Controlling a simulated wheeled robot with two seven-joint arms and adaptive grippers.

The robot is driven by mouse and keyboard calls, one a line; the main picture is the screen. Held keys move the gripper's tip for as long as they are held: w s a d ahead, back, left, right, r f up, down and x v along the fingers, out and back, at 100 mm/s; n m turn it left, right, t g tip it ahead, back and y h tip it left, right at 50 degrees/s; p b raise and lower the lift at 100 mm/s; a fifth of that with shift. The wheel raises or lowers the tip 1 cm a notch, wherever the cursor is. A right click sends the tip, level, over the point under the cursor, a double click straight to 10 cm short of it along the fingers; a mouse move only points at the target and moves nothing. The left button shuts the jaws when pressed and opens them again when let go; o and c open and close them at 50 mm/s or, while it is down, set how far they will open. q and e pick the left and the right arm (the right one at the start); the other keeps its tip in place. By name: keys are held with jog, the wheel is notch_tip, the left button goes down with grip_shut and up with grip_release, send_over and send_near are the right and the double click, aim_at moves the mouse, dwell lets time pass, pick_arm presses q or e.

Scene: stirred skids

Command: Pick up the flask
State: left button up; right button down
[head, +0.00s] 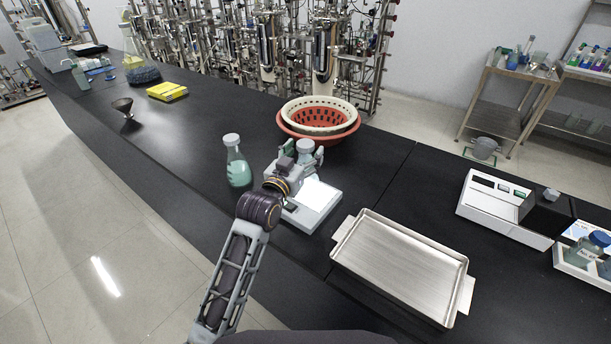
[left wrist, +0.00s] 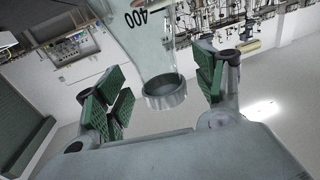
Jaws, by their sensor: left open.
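A flask (head: 305,148) with a pale cap or collar stands at the white stirrer plate (head: 318,197), mostly hidden behind my left gripper (head: 302,160). In the left wrist view the clear flask (left wrist: 143,38), marked 400, shows upside down in the picture, with its ringed neck between the green finger pads. My left gripper (left wrist: 160,85) is open, with a finger on each side of the neck and visible gaps. A second flask (head: 238,166), with green liquid and a white cap, stands upright on the black bench to the left. My right gripper is not in view.
A red and cream basket pair (head: 283,125) stands behind the flask. A metal tray (head: 400,268) lies to the right, and a white instrument (head: 490,208) beyond it. A dark funnel (head: 122,106) and yellow box (head: 167,91) are at the left.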

pick_arm(q)
jog(key=shift+w+d, duration=0.3)
jog(key=shift+w, duration=0.55)
jog(key=shift+c, duration=1)
jog(key=c, duration=0.9)
grip_shut()
jog(key=shift+r, duration=0.1)
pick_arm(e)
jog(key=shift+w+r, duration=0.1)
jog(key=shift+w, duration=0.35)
